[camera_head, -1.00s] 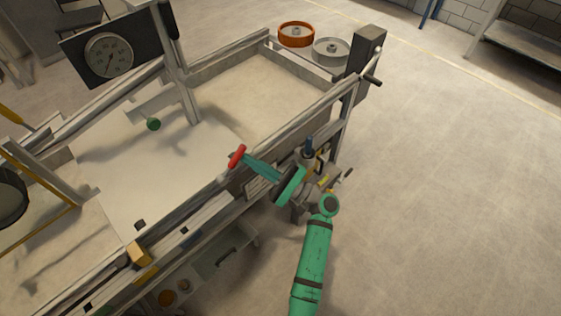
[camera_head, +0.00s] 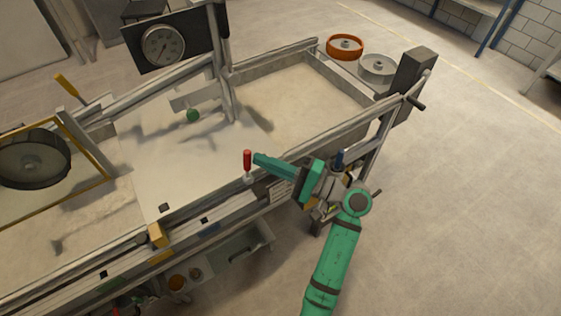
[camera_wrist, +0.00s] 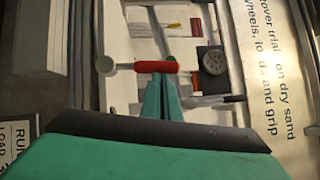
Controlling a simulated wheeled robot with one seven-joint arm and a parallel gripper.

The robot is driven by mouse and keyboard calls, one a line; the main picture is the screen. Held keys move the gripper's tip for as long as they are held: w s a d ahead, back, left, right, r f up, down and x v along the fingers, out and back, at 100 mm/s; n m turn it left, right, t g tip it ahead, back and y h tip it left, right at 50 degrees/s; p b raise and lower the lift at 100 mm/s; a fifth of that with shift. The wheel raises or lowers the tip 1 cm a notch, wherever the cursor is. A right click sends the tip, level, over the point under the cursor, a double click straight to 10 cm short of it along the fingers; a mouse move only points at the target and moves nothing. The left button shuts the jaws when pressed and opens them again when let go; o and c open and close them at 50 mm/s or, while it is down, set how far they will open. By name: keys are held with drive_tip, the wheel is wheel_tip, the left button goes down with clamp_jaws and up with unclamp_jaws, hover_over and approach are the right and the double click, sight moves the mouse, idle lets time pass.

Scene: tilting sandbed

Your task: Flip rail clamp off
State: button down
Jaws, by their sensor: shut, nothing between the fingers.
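The rail clamp's red-handled lever (camera_head: 247,160) stands nearly upright on the near rail of the sandbed, with a pale metal base (camera_head: 248,180) under it. In the wrist view the red handle (camera_wrist: 155,66) lies across the picture just beyond my fingertips, its pale metal stem running left to a round end. My gripper (camera_head: 257,158) is shut and empty, its teal fingers pointing left at the handle from the right. The finger tips also show in the wrist view (camera_wrist: 162,92). I cannot tell whether they touch the handle.
The sandbed's near rail (camera_head: 330,135) runs beneath my gripper. A yellow block (camera_head: 157,236) sits farther left along it. A dial gauge (camera_head: 163,46) and a green knob (camera_head: 193,116) are across the bed. Orange (camera_head: 345,47) and grey (camera_head: 377,67) wheels rest at the far end.

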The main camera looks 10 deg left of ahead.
drive_tip(key=shift+s+a+r, duration=0.25)
drive_tip(key=shift+s+a, duration=0.05)
drive_tip(key=shift+a, duration=0.05)
drive_tip(key=shift+s, duration=0.1)
idle(0.4)
drive_tip(key=w+r+v, duration=0.1)
drive_tip(key=w+v, duration=0.1)
drive_tip(key=v, duration=1)
drive_tip(key=shift+w+d+r, duration=0.3)
drive_tip(key=shift+w+d, duration=0.05)
drive_tip(key=shift+d, duration=0.35)
drive_tip(key=shift+w, duration=0.1)
